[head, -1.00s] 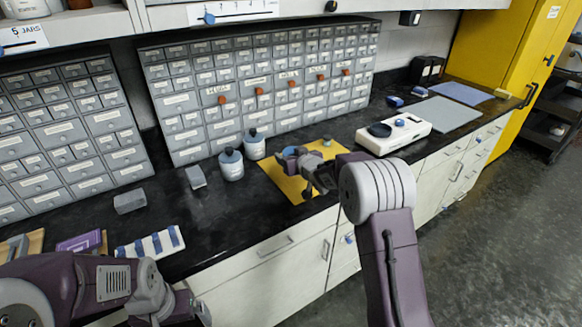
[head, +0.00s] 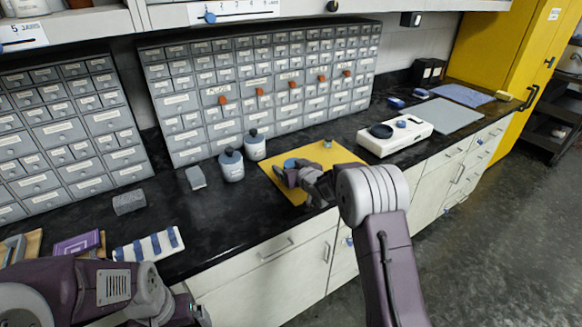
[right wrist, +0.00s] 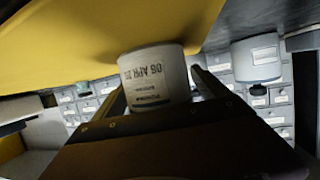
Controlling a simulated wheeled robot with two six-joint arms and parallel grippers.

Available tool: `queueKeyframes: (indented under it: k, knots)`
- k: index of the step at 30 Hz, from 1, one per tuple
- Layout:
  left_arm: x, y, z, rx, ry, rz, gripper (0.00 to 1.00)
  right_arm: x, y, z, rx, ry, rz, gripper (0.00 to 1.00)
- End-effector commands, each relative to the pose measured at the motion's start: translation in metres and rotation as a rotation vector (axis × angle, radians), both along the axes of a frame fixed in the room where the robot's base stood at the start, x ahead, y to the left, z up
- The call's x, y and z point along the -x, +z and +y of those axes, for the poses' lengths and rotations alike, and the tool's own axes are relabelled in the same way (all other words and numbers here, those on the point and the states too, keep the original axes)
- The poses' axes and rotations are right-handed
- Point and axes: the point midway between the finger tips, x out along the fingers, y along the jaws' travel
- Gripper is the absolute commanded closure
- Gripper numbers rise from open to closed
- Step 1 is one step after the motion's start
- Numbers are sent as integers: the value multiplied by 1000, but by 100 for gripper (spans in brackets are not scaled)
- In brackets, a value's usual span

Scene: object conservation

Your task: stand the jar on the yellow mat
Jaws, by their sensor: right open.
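The jar (head: 291,163) shows as a bluish round top over the yellow mat (head: 267,166). In the right wrist view the pale jar (right wrist: 153,78) has a printed label and sits between my finger bars, its end against the yellow mat (right wrist: 60,40); I cannot tell whether it touches. The bottle beside it hangs from the top of this view, so the view is upside down. My right gripper (head: 284,179) is open around the jar, low over the mat. My left gripper (head: 192,310) is at the lower left, away from the mat; its fingers are mostly hidden.
Two dark-capped bottles (head: 231,165) stand left of the mat, with a grey block (head: 195,178) beside them. A small green item (head: 328,143) stands on the mat's back right. A white scale (head: 395,136) is to the right. Drawer cabinets (head: 265,90) line the back.

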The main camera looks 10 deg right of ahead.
Motion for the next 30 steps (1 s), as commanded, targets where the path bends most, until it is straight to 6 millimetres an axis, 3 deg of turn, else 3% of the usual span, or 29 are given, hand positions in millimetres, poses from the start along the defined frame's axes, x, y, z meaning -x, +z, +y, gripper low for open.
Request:
queueKeyframes:
  k: [4, 7, 15, 21, 30]
  knots:
    - [0, 6, 0, 0, 0, 0, 1, 0, 7, 0, 0, 0, -1, 15]
    - [0, 2, 0, 0, 0, 0, 1, 12, 9, -3, 0, -1, -1, 15]
    - [0, 3, 0, 0, 0, 0, 1, 69, 31, -13, 0, -1, -1, 15]
    - [0, 4, 0, 0, 0, 0, 1, 101, 42, -18, 0, -1, -1, 15]
    - [0, 4, 0, 0, 0, 0, 1, 111, 45, -19, -1, 1, -1, 15]
